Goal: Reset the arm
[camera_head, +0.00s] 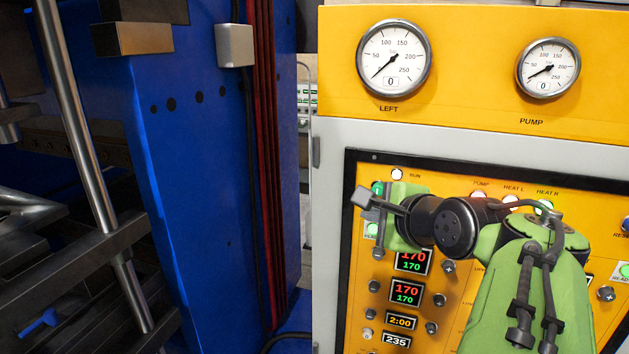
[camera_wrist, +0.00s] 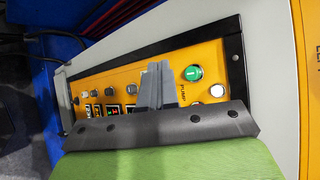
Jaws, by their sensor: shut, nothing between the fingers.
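My green arm reaches across the control panel in the head view, with my gripper (camera_head: 372,214) at its left end, in front of the panel's upper left part. In the wrist view my gripper (camera_wrist: 158,72) shows as two grey fingers together, shut and empty. The fingers point at the yellow control panel (camera_wrist: 132,78), apart from a green button (camera_wrist: 193,73) to their right. Part of the panel is hidden behind my arm in the head view.
Two gauges, left (camera_head: 394,52) and pump (camera_head: 548,68), sit above the panel. Red displays (camera_head: 407,292) and several knobs show below my gripper. A blue press frame (camera_head: 200,150) with dark metal bars stands at the left. A grey cabinet edge (camera_head: 328,130) borders the panel.

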